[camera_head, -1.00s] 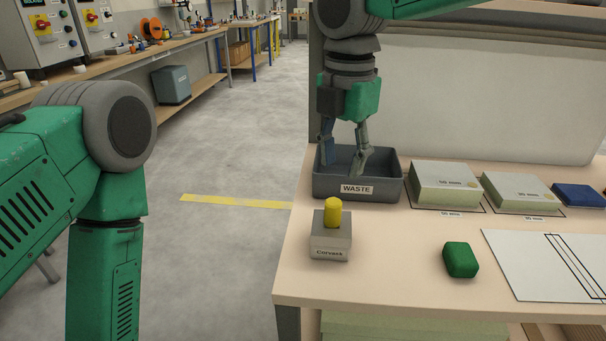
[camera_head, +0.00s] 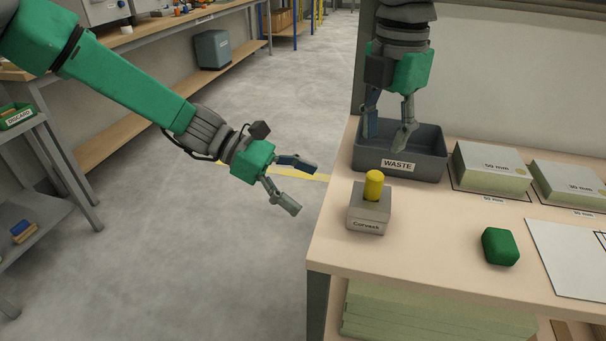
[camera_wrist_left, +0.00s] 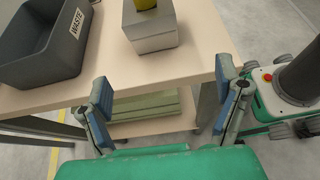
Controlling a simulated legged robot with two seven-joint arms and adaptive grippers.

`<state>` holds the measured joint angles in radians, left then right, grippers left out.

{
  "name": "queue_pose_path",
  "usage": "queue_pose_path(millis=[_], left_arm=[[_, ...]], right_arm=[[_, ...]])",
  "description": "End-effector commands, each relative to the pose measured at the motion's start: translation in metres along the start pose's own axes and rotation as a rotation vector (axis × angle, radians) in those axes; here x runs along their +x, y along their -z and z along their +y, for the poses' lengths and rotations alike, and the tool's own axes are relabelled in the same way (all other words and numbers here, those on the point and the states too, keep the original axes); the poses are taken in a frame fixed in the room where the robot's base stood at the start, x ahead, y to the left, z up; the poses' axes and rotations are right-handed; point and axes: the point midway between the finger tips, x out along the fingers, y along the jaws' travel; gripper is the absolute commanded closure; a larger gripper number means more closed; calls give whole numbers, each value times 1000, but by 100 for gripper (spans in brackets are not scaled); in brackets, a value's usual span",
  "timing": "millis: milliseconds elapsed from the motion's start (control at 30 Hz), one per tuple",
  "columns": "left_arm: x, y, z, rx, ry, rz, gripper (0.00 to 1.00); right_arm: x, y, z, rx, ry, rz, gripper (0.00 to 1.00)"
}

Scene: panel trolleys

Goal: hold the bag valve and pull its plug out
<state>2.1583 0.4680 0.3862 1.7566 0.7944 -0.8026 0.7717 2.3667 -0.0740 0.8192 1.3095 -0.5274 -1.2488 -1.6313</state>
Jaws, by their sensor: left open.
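A grey block (camera_head: 369,215) with a label and an upright yellow plug (camera_head: 374,185) in its top stands near the table's left edge. I cannot tell whether it is the bag valve; nothing else in view clearly looks like one. My left gripper (camera_head: 303,189) is open and empty, left of the table edge and apart from the block. In the left wrist view the block (camera_wrist_left: 153,35) is ahead, beyond my fingers, with its plug cut off at the top. My right gripper (camera_head: 388,135) points down over the WASTE bin with its fingers apart and nothing seen between them.
The grey WASTE bin (camera_head: 425,171) stands behind the block. A green rounded block (camera_head: 500,246), a white sheet (camera_head: 570,262) and labelled stacks (camera_head: 492,170) lie to the right on the table (camera_head: 420,250). A shelf rack (camera_head: 50,165) stands far left. Open floor lies between.

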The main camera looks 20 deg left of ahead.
Motion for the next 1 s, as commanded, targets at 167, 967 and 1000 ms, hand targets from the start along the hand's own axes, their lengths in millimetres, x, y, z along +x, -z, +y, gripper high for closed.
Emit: queue_pose_path(millis=[167,967,1000], left_arm=[[-4,-16,8,-15,-8,-50,16],[122,-22,8,-14,-8,-49,16],[125,-23,8,-13,-7,-49,16]], right_arm=[[0,0,0,0,0,0,66],[0,0,0,0,0,0,66],[0,0,0,0,0,0,66]])
